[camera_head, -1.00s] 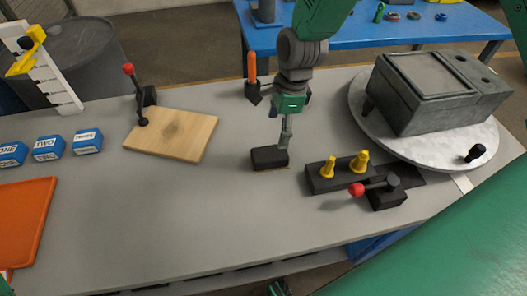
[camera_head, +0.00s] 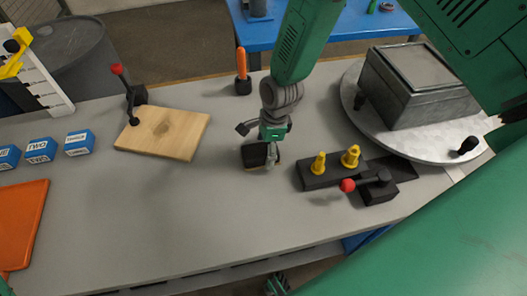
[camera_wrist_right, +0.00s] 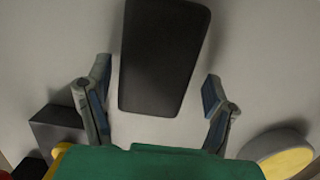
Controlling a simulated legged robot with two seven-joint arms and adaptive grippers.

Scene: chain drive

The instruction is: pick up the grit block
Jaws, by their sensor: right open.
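The grit block is a dark block (camera_head: 255,157) with a thin tan lower edge, on the grey bench in the head view. My right gripper (camera_head: 262,146) is right at it and partly covers it. In the right wrist view, the dark block (camera_wrist_right: 163,55) lies between and beyond the two spread fingers of my right gripper (camera_wrist_right: 155,90), with a visible gap on each side. The gripper is open and holds nothing. My left gripper cannot be made out.
A black base with yellow pegs (camera_head: 321,175) and a red-knobbed lever (camera_head: 372,186) stand close to the right. A wooden board (camera_head: 165,134) lies left. A round plate (camera_head: 355,115) carries a grey box (camera_head: 425,105). The bench front is clear.

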